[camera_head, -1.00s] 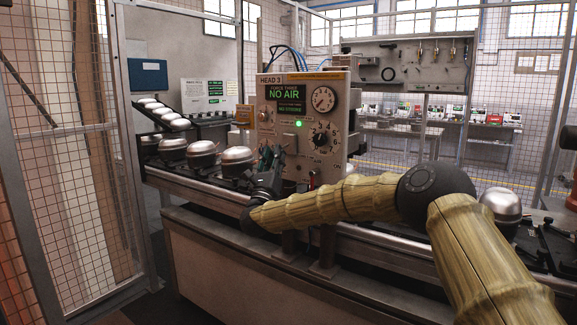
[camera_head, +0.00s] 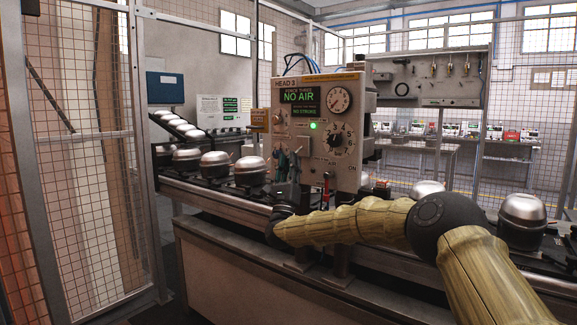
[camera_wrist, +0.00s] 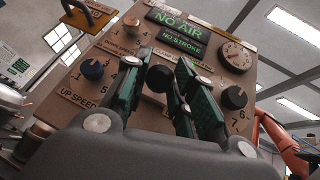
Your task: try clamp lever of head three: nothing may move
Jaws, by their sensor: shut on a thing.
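The head three unit is a beige control box (camera_head: 318,160) marked HEAD 3, standing over the line in the head view. Its screen (camera_head: 299,100) reads NO AIR and NO STROKE, and a green lamp (camera_head: 313,126) is lit. My gripper (camera_head: 286,160) is at the box's lower left front. In the wrist view its green-padded fingers (camera_wrist: 160,88) stand on both sides of a round black knob (camera_wrist: 160,78), which looks like the end of the clamp lever. The gripper is shut on it. The lever's shaft is mostly hidden behind the fingers and palm.
A gauge (camera_wrist: 237,55), a black dial (camera_wrist: 235,97) and the UP SPEED knob (camera_wrist: 92,68) sit close around my fingers. Silver domed compressors (camera_head: 250,170) stand on the conveyor to the left, another (camera_head: 522,221) to the right. Mesh fencing (camera_head: 85,150) closes off the left.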

